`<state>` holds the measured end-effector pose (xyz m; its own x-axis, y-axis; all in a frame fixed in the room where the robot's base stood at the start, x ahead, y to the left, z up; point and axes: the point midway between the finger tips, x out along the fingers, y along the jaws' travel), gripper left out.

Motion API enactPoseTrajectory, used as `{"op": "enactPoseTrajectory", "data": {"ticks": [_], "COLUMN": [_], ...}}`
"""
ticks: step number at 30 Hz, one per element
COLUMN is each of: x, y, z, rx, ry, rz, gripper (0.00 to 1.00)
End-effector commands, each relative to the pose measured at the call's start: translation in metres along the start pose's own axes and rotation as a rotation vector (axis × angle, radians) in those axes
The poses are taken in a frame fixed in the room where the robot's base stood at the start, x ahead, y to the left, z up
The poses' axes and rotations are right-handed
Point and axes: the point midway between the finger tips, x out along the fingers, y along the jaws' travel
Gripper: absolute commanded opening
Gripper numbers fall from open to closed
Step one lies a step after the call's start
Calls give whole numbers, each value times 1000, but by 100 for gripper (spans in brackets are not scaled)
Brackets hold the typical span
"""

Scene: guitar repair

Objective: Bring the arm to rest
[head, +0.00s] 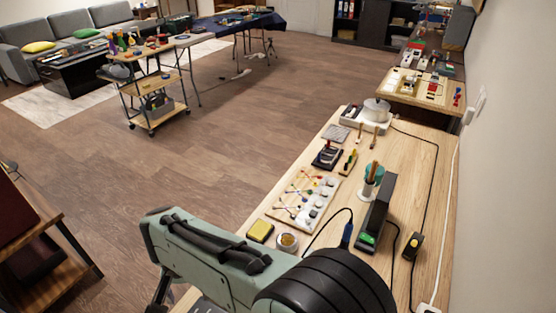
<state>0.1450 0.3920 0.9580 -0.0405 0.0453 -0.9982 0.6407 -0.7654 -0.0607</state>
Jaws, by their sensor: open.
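My arm (205,255) fills the lower middle of the head view. It shows as a pale green link with black cables strapped along it, next to a large black ribbed joint. The link reaches left past the near edge of the wooden workbench (418,168). A dark part shows under the link's left end, and I cannot tell what it is. I cannot make out my gripper's fingers, so I cannot see whether anything is near them.
On the bench are a yellow block (260,231), a round tin (287,242), a board with coloured wires and white knobs (303,199), a black upright device (375,213) and a cup with tools (370,182). A shelf (38,245) stands left. A cart (152,88) stands farther off. Open floor lies between.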

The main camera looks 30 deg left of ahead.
Motion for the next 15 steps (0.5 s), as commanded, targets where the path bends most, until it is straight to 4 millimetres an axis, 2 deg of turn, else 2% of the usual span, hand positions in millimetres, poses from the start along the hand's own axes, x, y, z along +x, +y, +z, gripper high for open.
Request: {"op": "enactPoseTrajectory", "data": {"ticks": [4, 6, 8, 11, 12, 14, 15], "x": [0, -5, -20, -56, -72, -95, -109], "y": [4, 15, 31, 78, 104, 146, 173], "z": [-2, -9, -20, -39, -42, -39, -31], "rx": [10, 41, 84, 196, 251, 336, 392], "ry": [1, 13, 50, 140, 176, 227, 253], "rz": [0, -2, -6, 3, 16, 39, 58], "gripper": [58, 58, 58, 58, 58, 58, 58]}}
